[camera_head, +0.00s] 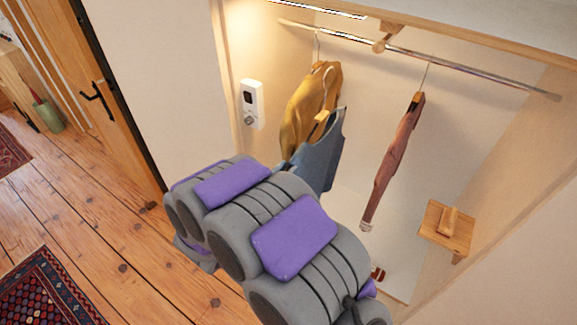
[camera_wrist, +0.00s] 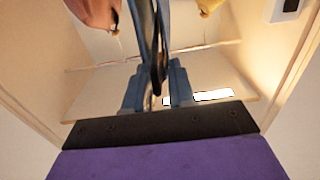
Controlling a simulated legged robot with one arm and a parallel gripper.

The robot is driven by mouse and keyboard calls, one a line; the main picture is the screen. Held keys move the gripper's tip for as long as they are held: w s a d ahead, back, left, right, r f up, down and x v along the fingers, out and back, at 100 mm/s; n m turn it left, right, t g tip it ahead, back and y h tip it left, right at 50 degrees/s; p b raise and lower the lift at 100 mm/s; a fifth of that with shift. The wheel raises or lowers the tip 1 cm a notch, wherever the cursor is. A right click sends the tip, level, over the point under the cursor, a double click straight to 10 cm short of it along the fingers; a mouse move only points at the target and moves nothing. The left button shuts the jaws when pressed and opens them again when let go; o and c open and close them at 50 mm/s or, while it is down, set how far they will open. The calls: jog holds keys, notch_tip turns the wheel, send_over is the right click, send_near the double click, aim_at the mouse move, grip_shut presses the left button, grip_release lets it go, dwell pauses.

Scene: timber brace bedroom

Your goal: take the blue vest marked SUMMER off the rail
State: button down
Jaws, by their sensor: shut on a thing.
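The blue vest (camera_head: 322,158) is on a wooden hanger (camera_head: 324,110) in front of the mustard garment. It hangs lower than its neighbours, and its hanger's top shows below the rail (camera_head: 420,57), apparently clear of it. My gripper (camera_wrist: 157,88) is shut on the vest, whose dark blue cloth (camera_wrist: 154,45) runs up between the fingers in the wrist view. In the head view my arm hides the gripper and the vest's lower part. No SUMMER marking is readable.
The mustard garment (camera_head: 300,105) and a reddish-brown garment (camera_head: 393,160) hang on the rail to either side. A small wooden shelf (camera_head: 446,228) sticks out at the right. A white wall device (camera_head: 252,104) is at the left. Open wooden floor (camera_head: 120,235) lies left.

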jog(key=v, duration=0.9)
jog(key=shift+s+a+p, duration=0.2)
jog(key=shift+s+p, duration=0.1)
jog(key=shift+p, duration=0.1)
dwell(0.6)
